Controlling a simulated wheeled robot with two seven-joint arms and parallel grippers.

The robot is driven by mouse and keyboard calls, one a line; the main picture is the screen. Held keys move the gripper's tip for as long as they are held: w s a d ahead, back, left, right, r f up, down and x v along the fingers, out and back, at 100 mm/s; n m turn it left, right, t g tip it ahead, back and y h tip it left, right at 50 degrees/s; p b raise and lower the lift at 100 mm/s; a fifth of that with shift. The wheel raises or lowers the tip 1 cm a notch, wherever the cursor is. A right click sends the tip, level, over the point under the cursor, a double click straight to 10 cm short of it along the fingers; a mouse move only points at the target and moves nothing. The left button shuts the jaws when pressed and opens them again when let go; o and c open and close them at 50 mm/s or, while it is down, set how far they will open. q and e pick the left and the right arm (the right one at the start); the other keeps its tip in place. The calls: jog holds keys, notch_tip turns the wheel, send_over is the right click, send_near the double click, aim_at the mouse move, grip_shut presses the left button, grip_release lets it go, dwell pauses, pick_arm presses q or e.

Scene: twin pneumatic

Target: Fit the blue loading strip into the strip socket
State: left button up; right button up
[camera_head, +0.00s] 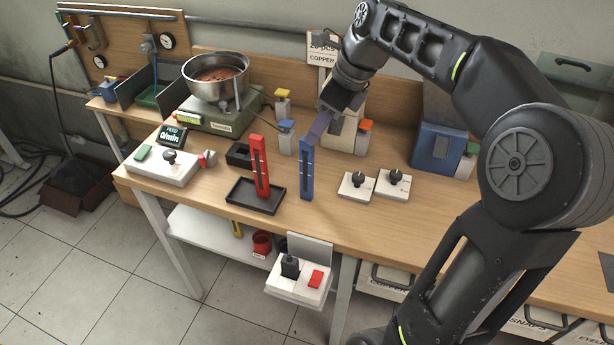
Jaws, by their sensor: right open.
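The blue loading strip (306,172) stands upright near the table's front edge, right of the black tray. It is tall and narrow, with a dark slot along its face. My right gripper (321,124) is just above and behind its top end, open. A purple-blue piece shows at the gripper's fingers; I cannot tell whether it touches the strip. No strip socket can be made out for certain; a small black block (238,155) lies behind the tray. My left gripper is out of view.
A red strip (260,170) stands in the black tray (240,197). Two white knob plates (356,190) (396,185) lie to the right. A metal bowl (216,77) tops a green feeder at the back left. A white switch box (299,284) hangs at the front edge.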

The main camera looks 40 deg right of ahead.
aim_at(307, 149)
jog(key=shift+x, duration=1.25)
jog(key=shift+f, duration=0.1)
jog(key=p+x, duration=0.1)
jog(key=x, duration=0.4)
jog(key=shift+w, duration=0.1)
jog(key=shift+c, duration=0.5)
grip_shut()
dwell(0.4)
